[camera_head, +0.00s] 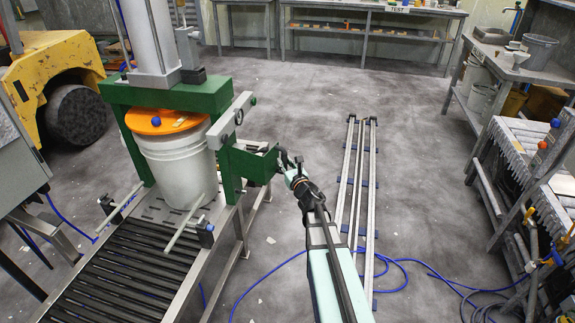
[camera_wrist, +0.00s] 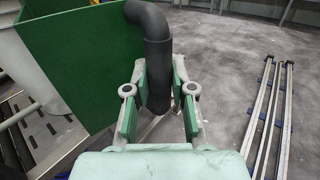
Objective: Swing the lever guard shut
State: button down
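The press (camera_head: 180,95) has a green frame. A green guard panel (camera_head: 250,163) sticks out from its right side in the head view. In the wrist view the green guard (camera_wrist: 75,60) fills the upper left, and a black bent handle (camera_wrist: 157,55) curves from it down between my fingers. My gripper (camera_head: 293,172) is at the handle, right of the guard. In the wrist view the fingers of my gripper (camera_wrist: 160,90) stand one on each side of the handle, close to it; whether they press on it is not clear.
A white pail (camera_head: 178,165) with an orange lid (camera_head: 160,121) stands under the press on a roller conveyor (camera_head: 125,260). Metal rails (camera_head: 357,190) lie on the floor to the right. A blue hose (camera_head: 400,262) runs across the floor. Open floor lies beyond my gripper.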

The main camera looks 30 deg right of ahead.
jog(key=shift+w+d, duration=0.3)
jog(key=shift+w, duration=0.5)
jog(key=shift+w+d, duration=0.35)
jog(key=shift+w, duration=0.4)
jog(key=shift+w+d, duration=0.3)
jog(key=shift+w, duration=0.5)
jog(key=c, duration=0.9)
grip_release()
jog(key=shift+s, duration=0.1)
